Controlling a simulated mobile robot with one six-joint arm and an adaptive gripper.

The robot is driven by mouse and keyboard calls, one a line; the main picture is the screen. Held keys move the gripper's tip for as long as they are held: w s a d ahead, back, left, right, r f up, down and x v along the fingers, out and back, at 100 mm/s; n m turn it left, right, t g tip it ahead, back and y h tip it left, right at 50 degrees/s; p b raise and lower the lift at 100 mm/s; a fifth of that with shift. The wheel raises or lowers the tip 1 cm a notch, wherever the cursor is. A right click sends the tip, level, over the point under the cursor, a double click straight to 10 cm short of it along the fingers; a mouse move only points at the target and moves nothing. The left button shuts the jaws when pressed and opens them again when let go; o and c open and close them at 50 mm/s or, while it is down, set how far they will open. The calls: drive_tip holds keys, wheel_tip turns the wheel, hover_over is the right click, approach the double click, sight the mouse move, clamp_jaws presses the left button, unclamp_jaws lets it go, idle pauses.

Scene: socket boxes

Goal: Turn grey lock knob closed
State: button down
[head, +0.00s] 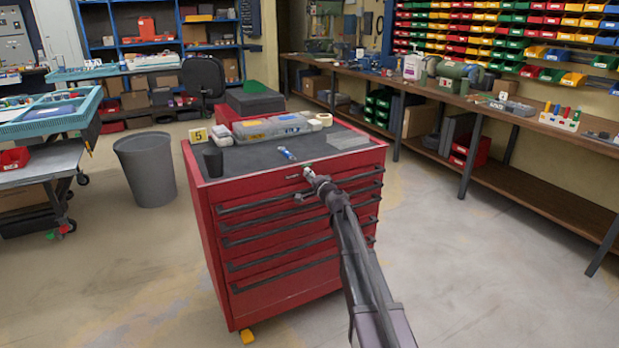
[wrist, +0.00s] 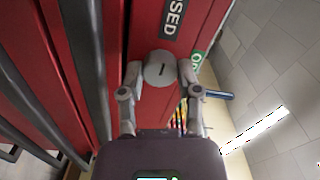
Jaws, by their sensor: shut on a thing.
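The grey lock knob (wrist: 158,66) is a round disc with a short dark mark, on the red cabinet front in the wrist view. My gripper (wrist: 160,74) has its two fingers on either side of the knob and is shut on it. A dark label ending in "SED" (wrist: 174,16) is above the knob, and a partly hidden green label (wrist: 197,58) is to its right. In the head view, my gripper (head: 311,177) is at the top front of the red tool cabinet (head: 290,180); the knob is hidden there.
Dark drawer handles (head: 300,215) cross the cabinet front below my gripper. The cabinet top carries a clear-lidded organizer (head: 262,128), a dark cup (head: 213,161) and a small blue-and-white item (head: 287,153). The floor to the right is clear up to a long workbench (head: 480,115).

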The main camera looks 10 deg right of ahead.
drive_tip(key=shift+w, duration=0.15)
drive_tip(key=shift+c, duration=1.5)
unclamp_jaws()
drive_tip(key=shift+m, duration=0.4)
